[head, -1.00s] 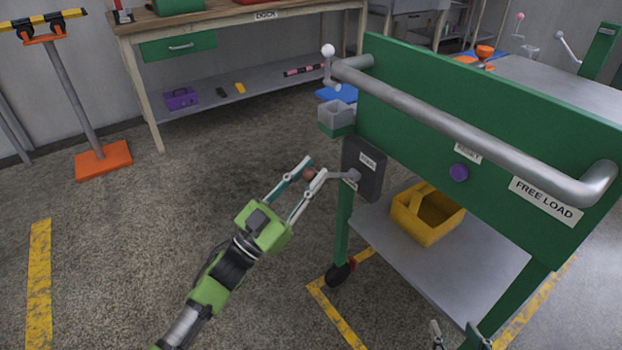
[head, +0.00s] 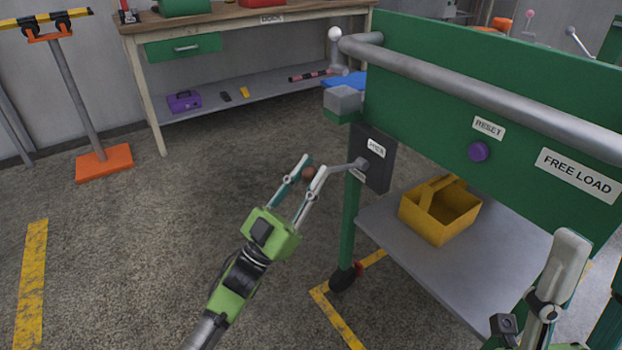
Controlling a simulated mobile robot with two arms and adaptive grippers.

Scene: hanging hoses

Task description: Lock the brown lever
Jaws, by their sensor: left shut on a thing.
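The brown lever has a round brown knob (head: 308,172) at the end of a short grey arm (head: 340,167). The arm comes out to the left from a dark box (head: 372,158) with a small white label, on the near left leg of the green cart. My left gripper (head: 311,168) is shut on the brown knob, one finger on each side, and the fingers partly cover it. My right gripper (head: 572,275) is at the bottom right, in front of the cart.
The green cart (head: 430,85) has a grey handrail (head: 480,95), a purple knob (head: 478,151) under a RESET label, and a yellow bin (head: 440,225) on its lower shelf. A workbench (head: 220,20) stands behind.

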